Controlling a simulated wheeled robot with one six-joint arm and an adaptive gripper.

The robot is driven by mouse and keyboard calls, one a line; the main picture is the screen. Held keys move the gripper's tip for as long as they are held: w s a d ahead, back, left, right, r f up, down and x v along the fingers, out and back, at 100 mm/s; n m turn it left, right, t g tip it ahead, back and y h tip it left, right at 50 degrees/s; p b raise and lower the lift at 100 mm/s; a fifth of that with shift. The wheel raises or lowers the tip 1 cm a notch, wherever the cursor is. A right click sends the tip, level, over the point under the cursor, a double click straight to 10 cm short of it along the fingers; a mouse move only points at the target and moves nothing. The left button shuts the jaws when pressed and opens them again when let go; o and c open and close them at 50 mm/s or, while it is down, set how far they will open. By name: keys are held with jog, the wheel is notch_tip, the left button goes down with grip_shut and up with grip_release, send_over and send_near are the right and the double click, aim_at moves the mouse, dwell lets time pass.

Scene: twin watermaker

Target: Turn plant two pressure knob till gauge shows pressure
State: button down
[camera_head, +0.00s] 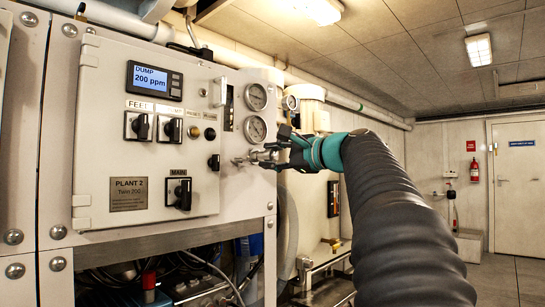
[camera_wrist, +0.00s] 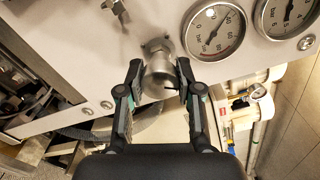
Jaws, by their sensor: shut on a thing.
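The plant 2 panel (camera_head: 100,130) carries a "PLANT 2" plate (camera_head: 128,193) and a lit display (camera_head: 154,78) reading "DUMP 200 ppm". The metal pressure knob (camera_wrist: 158,75) sticks out below the gauges in the wrist view. My gripper (camera_wrist: 159,72) is shut on this knob, one finger on each side. In the head view my gripper (camera_head: 262,157) reaches the panel's right side and partly hides the knob. Two round gauges, an upper one (camera_head: 256,97) and a lower one (camera_head: 255,130), sit above it. They also show in the wrist view (camera_wrist: 214,32) (camera_wrist: 288,15); I cannot read their needles surely.
Black rotary switches (camera_head: 140,126) and a main switch (camera_head: 180,193) are on the panel left of my gripper. Pipes and a small gauge (camera_head: 291,103) stand behind it. Cables hang in the open bay below. Open floor and a door (camera_head: 520,190) are at the right.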

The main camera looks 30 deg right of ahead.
jog(key=shift+m, duration=0.3)
jog(key=c, duration=0.7)
grip_release()
jog(key=shift+c, duration=0.2)
jog(key=v, duration=1.2)
